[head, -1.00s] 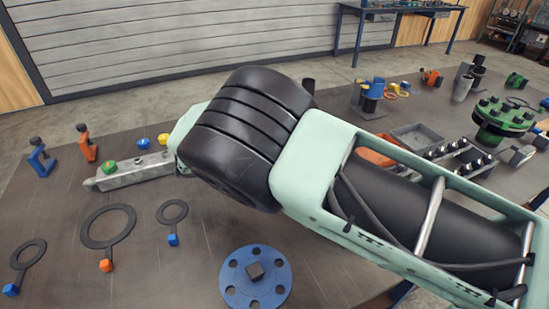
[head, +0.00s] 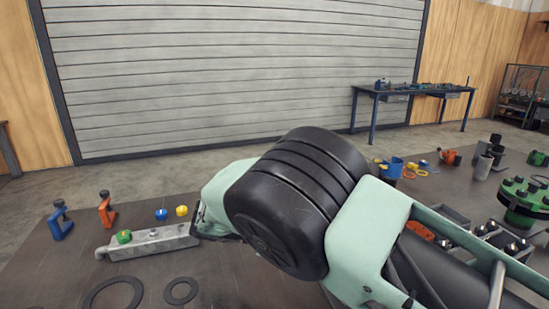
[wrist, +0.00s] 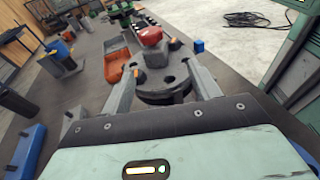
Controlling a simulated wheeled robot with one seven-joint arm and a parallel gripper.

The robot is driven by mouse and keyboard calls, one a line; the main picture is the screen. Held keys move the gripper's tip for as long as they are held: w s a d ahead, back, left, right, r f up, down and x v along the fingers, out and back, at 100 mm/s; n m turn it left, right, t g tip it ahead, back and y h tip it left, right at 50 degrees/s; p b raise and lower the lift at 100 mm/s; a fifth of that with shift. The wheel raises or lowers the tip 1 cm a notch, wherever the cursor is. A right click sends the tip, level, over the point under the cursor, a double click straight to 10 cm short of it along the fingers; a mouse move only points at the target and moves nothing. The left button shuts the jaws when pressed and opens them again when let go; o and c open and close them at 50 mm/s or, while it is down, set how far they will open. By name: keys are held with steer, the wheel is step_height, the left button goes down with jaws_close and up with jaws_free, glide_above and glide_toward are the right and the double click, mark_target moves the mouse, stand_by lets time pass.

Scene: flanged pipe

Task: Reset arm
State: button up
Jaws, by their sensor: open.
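My gripper (wrist: 160,66) shows in the wrist view with its two grey fingers spread apart. A dark grey flange with holes (wrist: 165,92) shows between and below the fingers; I cannot tell whether they touch it. Nothing is seen clamped between the fingertips. In the head view my black and pale green arm crosses the middle and lower right, and the fingers are hidden there.
A grey bar with a green knob (head: 150,243) lies on the dark table (head: 60,285) close to my arm. Ring gaskets (head: 112,295) lie in front. A green flanged part (head: 522,200) stands at right. In the wrist view an orange tray (wrist: 116,68) lies beyond.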

steer(key=s+d+r+m+y, duration=0.1)
steer(key=s+d+m+y, duration=0.1)
steer(key=s+y, duration=0.3)
steer(key=s+d+r+m+y, duration=0.2)
steer(key=s+m+y, duration=0.2)
steer(key=s, duration=0.8)
steer(key=s+d+r+m+y, duration=0.1)
steer(key=s+d+m+y, duration=0.1)
steer(key=s+m+y, duration=0.2)
steer(key=s+y, duration=0.3)
steer(key=s, duration=0.1)
steer(key=shift+s+d+r, duration=0.25)
steer(key=shift+s+r, duration=0.05)
steer(key=shift+s, duration=0.1)
